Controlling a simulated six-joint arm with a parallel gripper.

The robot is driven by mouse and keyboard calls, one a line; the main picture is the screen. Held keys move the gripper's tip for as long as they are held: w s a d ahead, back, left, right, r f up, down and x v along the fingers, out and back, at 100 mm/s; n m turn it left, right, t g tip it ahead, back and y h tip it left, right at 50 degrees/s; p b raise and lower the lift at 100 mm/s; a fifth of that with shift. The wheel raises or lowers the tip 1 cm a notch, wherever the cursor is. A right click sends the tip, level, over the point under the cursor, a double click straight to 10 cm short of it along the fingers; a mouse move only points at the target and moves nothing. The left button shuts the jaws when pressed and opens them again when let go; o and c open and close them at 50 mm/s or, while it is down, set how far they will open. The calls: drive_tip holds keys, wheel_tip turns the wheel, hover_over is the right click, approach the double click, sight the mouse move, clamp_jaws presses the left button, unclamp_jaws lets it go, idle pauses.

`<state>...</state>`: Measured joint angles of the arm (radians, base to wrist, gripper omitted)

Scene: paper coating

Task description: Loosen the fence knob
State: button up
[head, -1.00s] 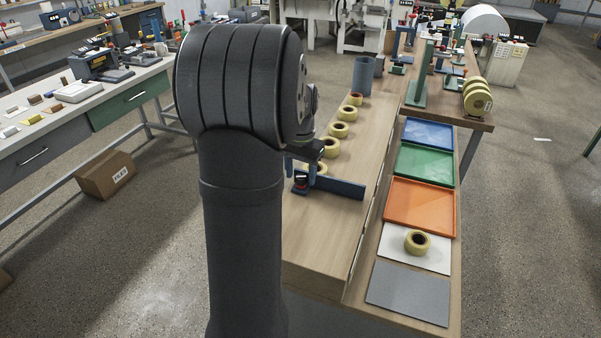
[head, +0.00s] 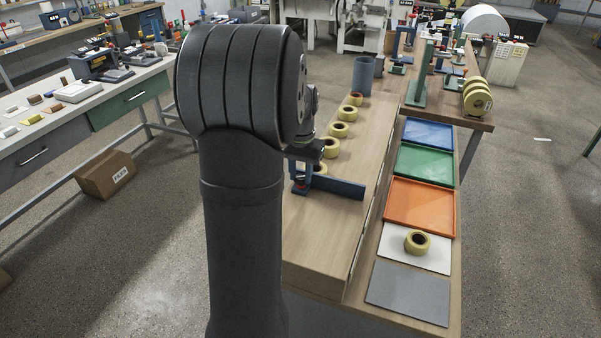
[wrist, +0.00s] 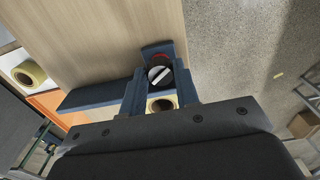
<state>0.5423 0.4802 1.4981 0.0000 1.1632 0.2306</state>
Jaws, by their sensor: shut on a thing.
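The blue fence (head: 337,188) lies on the wooden board, and its long bar also shows in the wrist view (wrist: 95,96). The fence knob (wrist: 160,75) is a round dark cap with a white bar mark, and red shows at its far side. My gripper (wrist: 160,82) is shut on the knob, with one finger on each side. In the head view my gripper (head: 303,178) is at the left end of the fence, small and partly hidden by my arm. The knob's underside is hidden.
Several yellow tape rolls (head: 338,130) stand in a row along the wooden board (head: 325,240). Blue, green and orange trays (head: 388,203) lie to the right. A roll (head: 417,242) sits on a white sheet, with a grey sheet (head: 408,291) in front. The board's front is clear.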

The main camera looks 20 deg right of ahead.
sight(301, 177)
drive_tip(key=shift+n, duration=2.1)
drive_tip(key=o, duration=1)
drive_tip(key=shift+c, duration=0.2)
drive_tip(key=m, duration=0.5)
wheel_tip(301, 177, up, 17)
drive_tip(key=s+a+f+n+t+h, duration=0.1)
drive_tip(key=s+a+n+t+h, duration=0.1)
drive_tip(key=s, duration=0.4)
drive_tip(key=shift+s+a+n+t, duration=0.35)
drive_tip(key=shift+a+n+t, duration=0.45)
drive_tip(key=shift+n+t, duration=0.15)
